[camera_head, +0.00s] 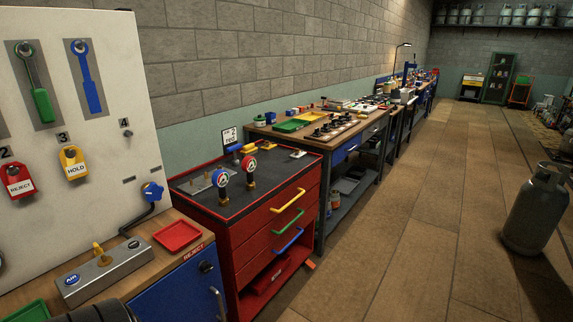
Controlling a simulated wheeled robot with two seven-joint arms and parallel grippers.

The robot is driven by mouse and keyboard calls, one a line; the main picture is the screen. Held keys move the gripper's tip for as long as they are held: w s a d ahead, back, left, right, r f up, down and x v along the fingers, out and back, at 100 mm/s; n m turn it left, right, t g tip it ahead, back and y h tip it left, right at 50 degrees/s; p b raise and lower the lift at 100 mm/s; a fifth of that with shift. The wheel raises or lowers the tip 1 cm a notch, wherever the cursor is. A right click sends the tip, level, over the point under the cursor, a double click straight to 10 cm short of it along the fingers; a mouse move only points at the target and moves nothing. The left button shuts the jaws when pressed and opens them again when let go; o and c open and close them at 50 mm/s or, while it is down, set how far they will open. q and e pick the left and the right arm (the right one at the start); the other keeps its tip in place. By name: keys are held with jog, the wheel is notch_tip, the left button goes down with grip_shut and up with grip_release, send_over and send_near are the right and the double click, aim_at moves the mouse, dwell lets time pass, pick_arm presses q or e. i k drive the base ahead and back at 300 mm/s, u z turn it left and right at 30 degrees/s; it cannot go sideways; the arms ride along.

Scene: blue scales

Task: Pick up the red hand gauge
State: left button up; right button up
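Two round dial gauges stand upright on brass stems on the dark top of a red tool cabinet (260,248). The left gauge (221,178) is nearer the cabinet's front left; the right gauge (249,163) is close beside it. Both have pale faces with red and blue marking, too small to tell which has a red hand. A card reading "2 red" (232,137) stands behind them. Neither of my grippers shows. A dark rounded shape at the bottom left edge may be part of my arm.
A white board (85,130) with hanging tools and tags stands left, above a wooden bench with a red tray (178,236) and a grey box (105,271). A long workbench (318,127) continues right.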

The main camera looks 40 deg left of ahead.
aim_at(248, 165)
jog(key=i, duration=1.9)
jog(key=u, duration=3.35)
